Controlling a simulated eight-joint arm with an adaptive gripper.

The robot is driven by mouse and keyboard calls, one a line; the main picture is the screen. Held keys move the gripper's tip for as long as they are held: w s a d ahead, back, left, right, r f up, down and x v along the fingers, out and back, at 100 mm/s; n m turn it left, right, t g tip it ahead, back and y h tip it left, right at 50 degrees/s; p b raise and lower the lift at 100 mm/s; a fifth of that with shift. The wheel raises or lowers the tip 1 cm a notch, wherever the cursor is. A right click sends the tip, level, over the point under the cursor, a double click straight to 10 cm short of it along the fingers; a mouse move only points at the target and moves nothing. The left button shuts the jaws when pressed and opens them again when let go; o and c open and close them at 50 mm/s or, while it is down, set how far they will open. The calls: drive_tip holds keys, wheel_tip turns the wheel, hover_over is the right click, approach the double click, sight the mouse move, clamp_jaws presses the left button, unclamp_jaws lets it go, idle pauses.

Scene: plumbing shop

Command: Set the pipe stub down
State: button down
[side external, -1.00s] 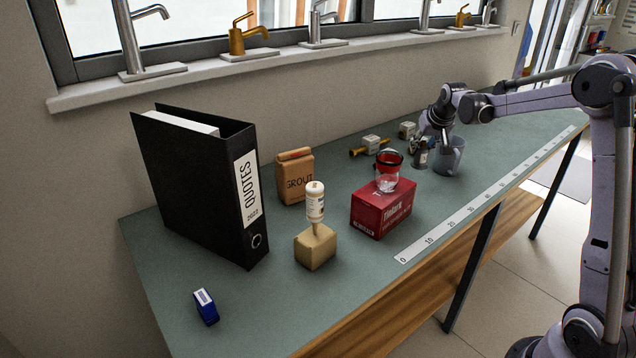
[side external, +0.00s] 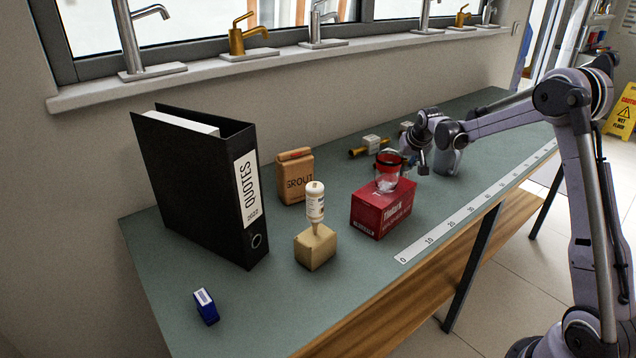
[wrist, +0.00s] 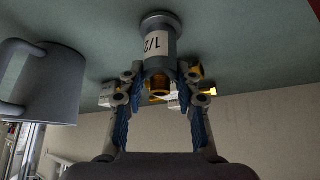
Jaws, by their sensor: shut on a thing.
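The pipe stub (wrist: 160,48) is a short grey cylinder with a flange at its far end and a white label with black print. In the wrist view it sits between the two blue-padded fingers of my gripper (wrist: 158,98), which is shut on it. In the side view my gripper (side external: 423,166) is over the bench, between the red box and the grey mug; the stub is hard to make out there. I cannot tell whether the flange touches the bench top (side external: 330,265).
The grey mug (side external: 450,160) is close by; it also shows in the wrist view (wrist: 45,82). A red-rimmed glass (side external: 388,172) stands on the red box (side external: 382,210). Brass fittings with white tags (side external: 370,146) lie behind. A ruler strip (side external: 470,207) runs along the front edge.

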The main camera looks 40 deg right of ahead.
drive_tip(key=shift+f, duration=0.15)
drive_tip(key=c, duration=1)
unclamp_jaws()
drive_tip(key=shift+o, duration=0.2)
drive_tip(key=v, duration=1.2)
drive_tip(key=shift+r, duration=0.2)
